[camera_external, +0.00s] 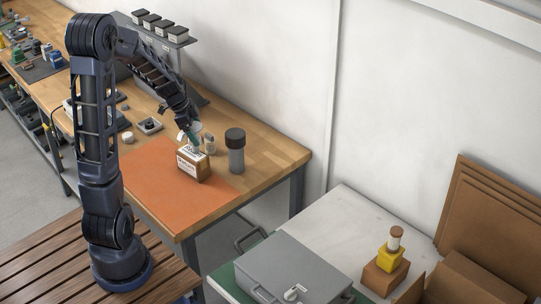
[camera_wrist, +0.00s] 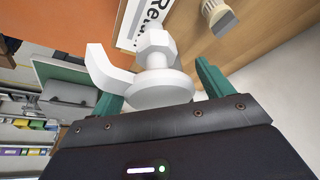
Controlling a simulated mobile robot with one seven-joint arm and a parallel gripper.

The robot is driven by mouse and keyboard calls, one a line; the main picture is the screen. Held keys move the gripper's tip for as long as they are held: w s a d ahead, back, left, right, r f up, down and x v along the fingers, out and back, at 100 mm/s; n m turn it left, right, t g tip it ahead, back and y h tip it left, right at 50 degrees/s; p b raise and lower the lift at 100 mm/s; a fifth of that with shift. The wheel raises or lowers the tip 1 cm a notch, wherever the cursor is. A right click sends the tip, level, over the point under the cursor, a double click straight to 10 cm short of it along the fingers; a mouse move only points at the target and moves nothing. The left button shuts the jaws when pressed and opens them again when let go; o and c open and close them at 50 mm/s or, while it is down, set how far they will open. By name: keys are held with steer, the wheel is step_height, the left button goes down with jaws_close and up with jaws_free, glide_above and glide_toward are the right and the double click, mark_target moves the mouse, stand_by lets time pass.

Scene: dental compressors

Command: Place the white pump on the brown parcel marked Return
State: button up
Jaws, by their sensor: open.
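The brown parcel (camera_external: 203,169) stands on the orange mat with white labels on it. In the wrist view its white label (camera_wrist: 141,22) shows part of the word "Return". The white pump (camera_wrist: 156,62), with a hex-shaped top and a side arm, lies between the teal fingers of my gripper (camera_wrist: 160,88). The fingers are apart, one on either side of the pump's round body. In the external view my gripper (camera_external: 192,139) is just above the parcel. The pump is small there, and I cannot tell whether it touches the parcel.
A dark-capped grey canister (camera_external: 236,158) and a small jar (camera_external: 209,144) stand close behind and right of the parcel. A small tray (camera_external: 150,126) and a white round item (camera_external: 128,137) lie to the left. The front of the orange mat (camera_external: 185,210) is clear.

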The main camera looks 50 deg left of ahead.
steer(key=shift+r, duration=0.1)
steer(key=v, duration=1.2)
steer(key=s+d+r+n+y, duration=0.1)
steer(key=s+d+r+n, duration=0.2)
steer(key=d, duration=0.4)
steer(key=s+d+r+n+y, duration=0.1)
steer(key=s+d+r, duration=0.2)
steer(key=s+d, duration=0.3)
steer(key=s+d+r+n+t+y, duration=0.1)
steer(key=s+d+n, duration=0.4)
steer(key=s+d, duration=0.4)
steer(key=shift+s, duration=0.95)
steer(key=shift+d, duration=0.15)
